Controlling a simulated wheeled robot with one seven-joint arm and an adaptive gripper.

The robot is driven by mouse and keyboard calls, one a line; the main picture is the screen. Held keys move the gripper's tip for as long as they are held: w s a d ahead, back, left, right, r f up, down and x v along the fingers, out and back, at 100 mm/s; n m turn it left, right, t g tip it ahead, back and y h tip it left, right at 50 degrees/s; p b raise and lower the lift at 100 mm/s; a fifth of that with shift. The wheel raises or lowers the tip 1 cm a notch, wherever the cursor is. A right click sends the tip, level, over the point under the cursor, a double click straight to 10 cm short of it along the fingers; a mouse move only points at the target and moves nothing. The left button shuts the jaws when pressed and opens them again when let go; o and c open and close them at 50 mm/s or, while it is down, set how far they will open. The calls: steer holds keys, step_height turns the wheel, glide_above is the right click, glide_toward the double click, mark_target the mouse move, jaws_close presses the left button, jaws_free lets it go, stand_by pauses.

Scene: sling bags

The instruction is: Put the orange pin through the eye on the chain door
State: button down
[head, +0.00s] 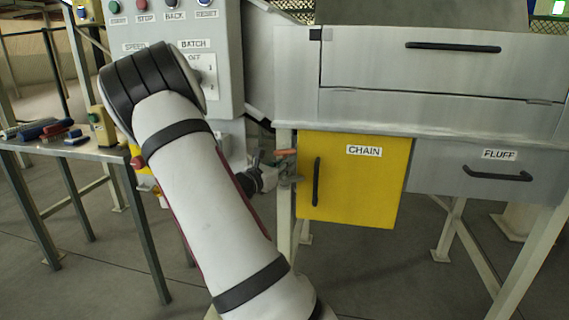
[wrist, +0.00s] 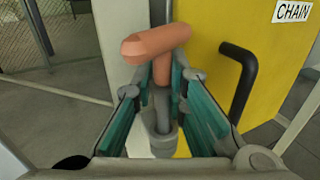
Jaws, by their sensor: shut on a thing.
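The orange pin (wrist: 155,42) has a thick bent head at the top and a shaft running down between my finger pads. My gripper (wrist: 161,85) is shut on that shaft. In the head view the pin (head: 286,152) shows as a small orange bar by the left edge of the yellow chain door (head: 370,190). Grey metal hardware (head: 290,177), seemingly the eye, sits just below it. In the wrist view, grey metal shows below the pin between the fingers. My fingers hide the pin's lower end, so I cannot tell whether it is in the eye.
The chain door looks closed and has a black handle (head: 317,181), close to the right of my gripper in the wrist view (wrist: 240,80). A grey fluff drawer (head: 485,168) is to the right. A side table (head: 85,150) with tools stands left.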

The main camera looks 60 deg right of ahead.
steer(key=shift+f+b, duration=1)
steer(key=shift+f, duration=0.65)
steer(key=c, duration=1.7)
jaws_free()
steer(key=shift+o, duration=0.9)
steer(key=shift+s+f, duration=0.1)
steer(key=a, duration=1.2)
steer(key=shift+w+r, duration=0.2)
steer(key=shift+s+r, duration=0.1)
